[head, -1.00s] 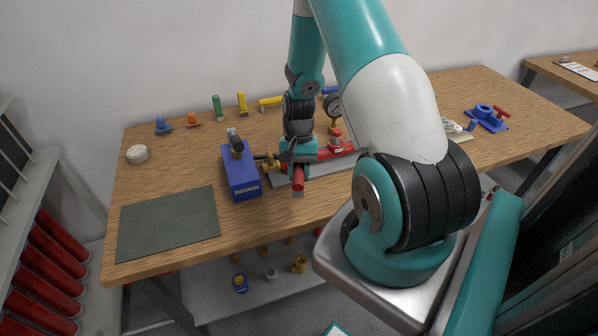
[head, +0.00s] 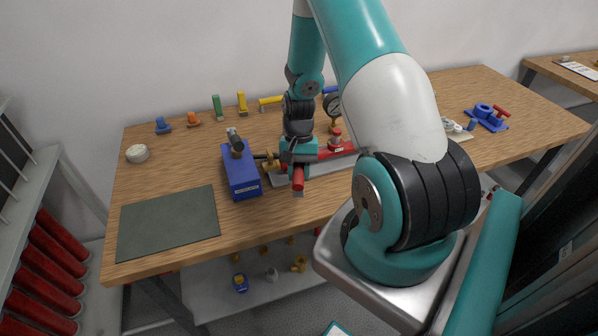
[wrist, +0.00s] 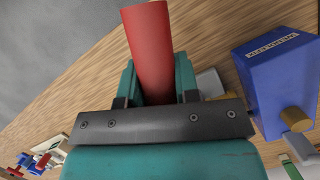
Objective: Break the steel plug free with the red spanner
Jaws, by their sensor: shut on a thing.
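My gripper (head: 297,169) is shut on the handle of the red spanner (head: 298,182), above the front part of the wooden table. In the wrist view the red handle (wrist: 150,50) sticks out between the two teal fingers (wrist: 155,85). The spanner's far end is hidden behind my gripper. A blue box-shaped block (head: 240,173) with a label stands just left of my gripper; it also shows in the wrist view (wrist: 285,80). Brass fittings (head: 270,161) lie between the block and my gripper. I cannot make out the steel plug or whether the spanner touches it.
A dark green mat (head: 168,222) lies at the table's front left. A red valve body with a gauge (head: 332,105) stands behind my gripper. Green (head: 217,106) and yellow (head: 242,103) pieces stand along the back. A blue fixture (head: 486,118) is at the right. The table's front left is mostly clear.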

